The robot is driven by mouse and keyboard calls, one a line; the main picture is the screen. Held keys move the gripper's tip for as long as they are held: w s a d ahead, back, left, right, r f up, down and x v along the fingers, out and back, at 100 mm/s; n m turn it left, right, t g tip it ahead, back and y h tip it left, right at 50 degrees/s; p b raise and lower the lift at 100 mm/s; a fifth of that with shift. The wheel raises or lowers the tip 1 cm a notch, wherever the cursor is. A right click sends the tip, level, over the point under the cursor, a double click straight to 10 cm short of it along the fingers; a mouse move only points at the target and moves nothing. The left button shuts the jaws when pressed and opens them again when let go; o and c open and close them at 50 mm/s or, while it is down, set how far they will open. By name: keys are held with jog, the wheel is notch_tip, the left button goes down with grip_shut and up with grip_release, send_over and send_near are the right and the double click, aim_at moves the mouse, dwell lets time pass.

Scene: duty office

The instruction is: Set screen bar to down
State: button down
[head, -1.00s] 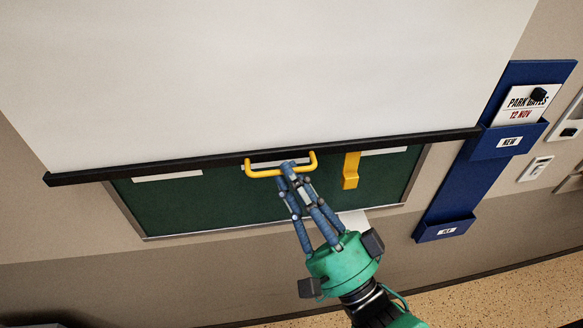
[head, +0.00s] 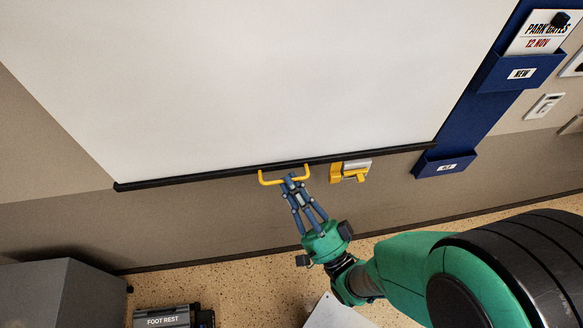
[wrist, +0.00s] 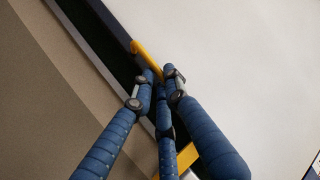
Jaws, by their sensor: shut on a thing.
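The white screen (head: 250,80) hangs down the wall, with a black screen bar (head: 215,176) along its bottom edge. A yellow U-shaped handle (head: 266,182) hangs from the bar's middle. My gripper (head: 290,182) is shut on the handle, its blue fingers at the handle's lower run. In the wrist view, the fingers (wrist: 160,82) close around the yellow handle (wrist: 146,53) beside the black bar (wrist: 110,30); the exact contact is hidden by the fingers. A yellow catch with a grey part (head: 350,172) is on the wall just below the bar, right of the handle.
A blue wall rack (head: 450,140) with cards stands right of the screen. A grey cabinet (head: 55,290) and a foot rest (head: 170,318) are at lower left. Speckled floor (head: 240,285) lies below the wall.

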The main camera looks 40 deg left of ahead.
jog(key=shift+f, duration=1.25)
jog(key=shift+f, duration=0.1)
jog(key=c, duration=2)
grip_release()
notch_tip(320, 180, up, 10)
jog(key=shift+d, duration=0.1)
